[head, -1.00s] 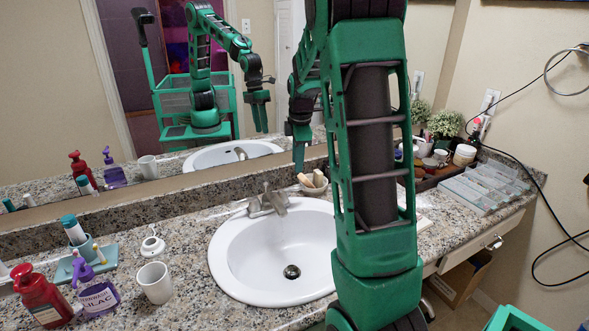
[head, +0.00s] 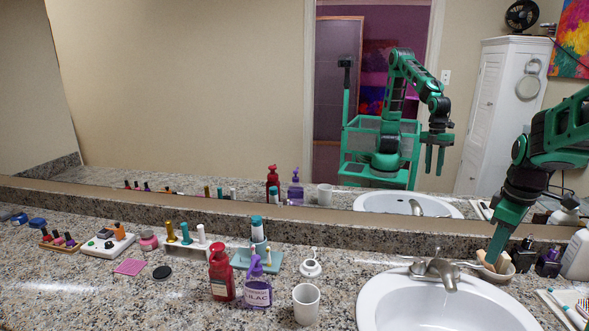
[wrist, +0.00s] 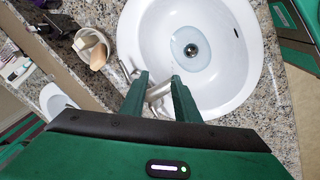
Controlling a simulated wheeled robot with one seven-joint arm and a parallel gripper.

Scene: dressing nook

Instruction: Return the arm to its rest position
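My arm comes in from the right edge of the head view. My gripper (head: 497,245) points down in front of a small bowl with wooden-looking pieces (head: 497,264), beside the faucet. In the wrist view my gripper (wrist: 161,78) has its two fingers apart, with only the faucet and sink visible beyond the gap. It holds nothing. The mirror shows my arm raised and bent, with the gripper hanging down and its fingers apart.
The sink (head: 440,305) and faucet (head: 436,262) lie below my gripper. A white cup (head: 306,304), purple bottle (head: 257,288) and red pump bottle (head: 221,275) stand left of the sink. Several small cosmetics sit farther left. The mirror (head: 200,100) rises behind the counter.

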